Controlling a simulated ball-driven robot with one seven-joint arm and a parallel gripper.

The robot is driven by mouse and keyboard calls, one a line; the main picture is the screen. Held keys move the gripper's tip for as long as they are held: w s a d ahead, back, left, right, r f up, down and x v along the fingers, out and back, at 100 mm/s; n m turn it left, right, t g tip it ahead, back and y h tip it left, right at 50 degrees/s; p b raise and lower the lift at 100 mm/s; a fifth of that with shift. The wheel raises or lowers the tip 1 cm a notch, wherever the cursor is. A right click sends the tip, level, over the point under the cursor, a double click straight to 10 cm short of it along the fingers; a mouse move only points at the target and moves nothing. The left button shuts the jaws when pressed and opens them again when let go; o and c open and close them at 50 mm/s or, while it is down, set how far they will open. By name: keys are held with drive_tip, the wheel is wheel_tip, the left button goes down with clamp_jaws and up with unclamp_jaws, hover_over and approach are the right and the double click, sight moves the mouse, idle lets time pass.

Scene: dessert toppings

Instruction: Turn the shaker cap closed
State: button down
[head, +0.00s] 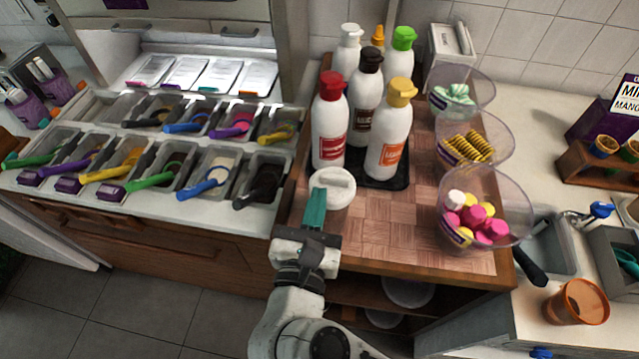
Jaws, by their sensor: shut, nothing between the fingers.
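A white round shaker with a white cap (335,180) stands at the front left of the wooden counter top. The cap has a raised bar across its top. My gripper (316,192) has teal fingers and is shut with nothing in it. Its fingertips are at the front left edge of the cap and overlap it in the picture. I cannot tell whether they touch it. The fingers hide part of the shaker's left side. How far the cap is turned cannot be told from this view.
Several sauce bottles stand close behind the shaker, among them a red-capped one (330,125) and a yellow-capped one (390,130). Clear bowls of sweets (510,205) line the right edge. The topping bins (240,160) are at the left. The checkered board (385,225) is clear right of the shaker.

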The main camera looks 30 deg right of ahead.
sight(322, 179)
drive_tip(key=shift+x, duration=1.05)
drive_tip(key=shift+w+d+m+g+h+b, duration=0.15)
drive_tip(key=shift+w+m+g+h+b, duration=0.2)
drive_tip(key=shift+w+m+g+h, duration=0.25)
drive_tip(key=shift+s, duration=0.1)
